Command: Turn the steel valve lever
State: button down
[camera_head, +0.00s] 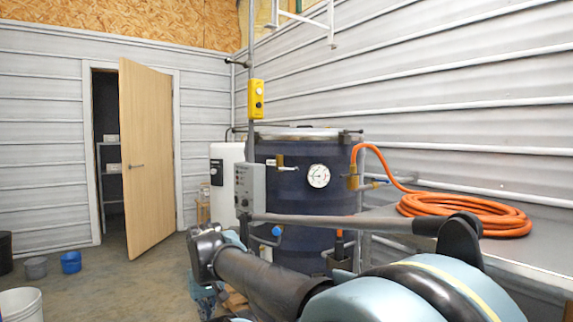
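A dark blue tank (318,220) with a round white dial (318,176) stands at the centre back. A brass valve (280,160) is on its upper front, with a short metal lever (290,168) pointing right. More brass fittings (353,179) are at the tank's right, where an orange hose joins. A fitting with a blue knob (276,231) shows lower down. I cannot tell surely which part is the steel valve lever. My arm crosses the foreground in front of the tank's lower part. I cannot make out my gripper's fingers.
A grey control box (250,186) and yellow box (256,98) are on a post left of the tank. A coiled orange hose (465,214) lies on the bench at right. A wooden door (147,160) stands open. Buckets (71,262) are on the left floor.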

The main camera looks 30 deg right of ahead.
jog(key=w+d+r+m+t+h, duration=0.1)
jog(key=w+d+r+m, duration=0.1)
jog(key=w+d+r, duration=0.35)
jog(key=w+d+r+m+t+h, duration=0.1)
jog(key=w+d+r, duration=0.1)
jog(key=w+r, duration=0.55)
jog(key=w+d+r+m+t+h, duration=0.1)
jog(key=w+d+r+m+h, duration=0.1)
jog(key=w+d+r, duration=0.75)
jog(key=w+d+r+m+h, duration=0.25)
jog(key=w+d+r, duration=0.25)
jog(key=d+r, duration=0.85)
jog(key=w+d+r+m+t+h, duration=0.1)
jog(key=w+d+r+m+h, duration=0.15)
jog(key=w+d+r, duration=0.7)
send_over(288, 169)
jog(key=s, duration=0.1)
notch_tip(288, 169, down, 8)
jog(key=shift+a+f, duration=0.3)
jog(key=shift+f, duration=0.15)
jog(key=shift+a, duration=0.15)
jog(key=shift+f+t+y, duration=0.1)
jog(key=shift+t+y, duration=0.2)
